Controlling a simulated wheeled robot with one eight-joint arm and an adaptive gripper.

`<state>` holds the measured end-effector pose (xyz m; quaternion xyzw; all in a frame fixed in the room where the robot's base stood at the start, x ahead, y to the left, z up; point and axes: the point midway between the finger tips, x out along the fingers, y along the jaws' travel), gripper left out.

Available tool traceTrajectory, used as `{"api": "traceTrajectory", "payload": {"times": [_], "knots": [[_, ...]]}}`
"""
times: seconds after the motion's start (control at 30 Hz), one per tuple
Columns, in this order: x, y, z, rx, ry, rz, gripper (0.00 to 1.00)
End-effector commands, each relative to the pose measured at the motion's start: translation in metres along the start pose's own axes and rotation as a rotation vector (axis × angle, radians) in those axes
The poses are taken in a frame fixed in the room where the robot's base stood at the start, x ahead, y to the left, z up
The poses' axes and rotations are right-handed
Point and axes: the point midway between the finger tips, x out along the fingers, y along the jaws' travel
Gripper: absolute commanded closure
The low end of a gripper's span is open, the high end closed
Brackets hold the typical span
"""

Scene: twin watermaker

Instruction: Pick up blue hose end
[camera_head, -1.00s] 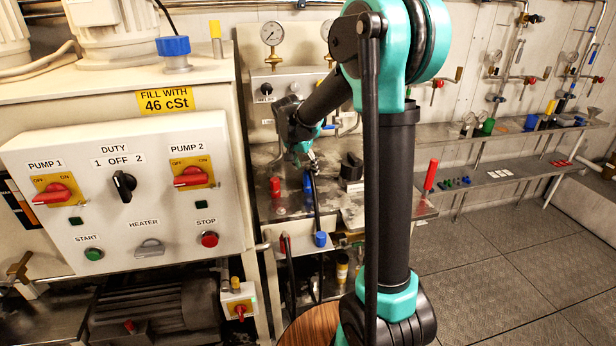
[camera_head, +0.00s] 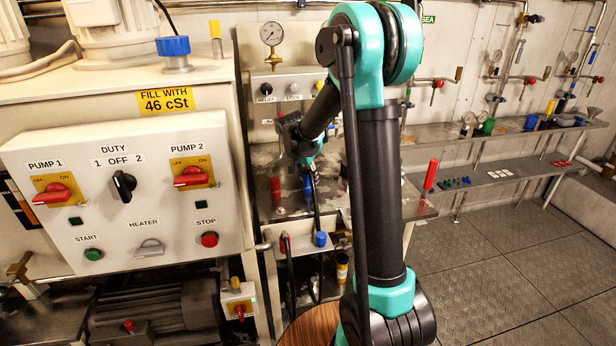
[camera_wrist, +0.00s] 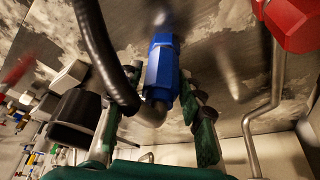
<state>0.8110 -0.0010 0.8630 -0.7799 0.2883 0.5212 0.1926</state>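The blue hose end (camera_wrist: 163,72) is a blue fitting in the middle of the wrist view, with a dark hose (camera_wrist: 100,55) curving beside it. My gripper (camera_wrist: 163,88) has its two green-and-dark fingers on either side of the blue fitting. A narrow gap shows at the left finger; whether the right finger touches is unclear. In the head view, my gripper (camera_head: 309,166) points down at the pump panel's worktop, right above the small blue hose end (camera_head: 307,186). A dark hose hangs down below it.
A red fitting (camera_wrist: 300,22) and a bent metal pipe (camera_wrist: 277,85) are at the right in the wrist view. A black block (camera_wrist: 77,118) is at the left. In the head view, a red fitting (camera_head: 275,187) stands left of the hose and a blue cap (camera_head: 320,239) sits below.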

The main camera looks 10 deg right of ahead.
Motion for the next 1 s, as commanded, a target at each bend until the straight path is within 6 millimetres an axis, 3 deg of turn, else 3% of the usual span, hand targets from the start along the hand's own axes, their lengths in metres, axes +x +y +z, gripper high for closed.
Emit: {"api": "traceTrajectory", "payload": {"times": [0.03,0.27,0.73,1.0], "knots": [[0.0,0.0,0.0,0.0,0.0,0.0,0.71],[0.0,0.0,0.0,0.0,0.0,0.0,1.0],[-0.006,0.0,-0.003,0.0,0.0,0.001,1.0],[-0.041,0.001,-0.017,0.0,0.0,0.001,1.0]]}}
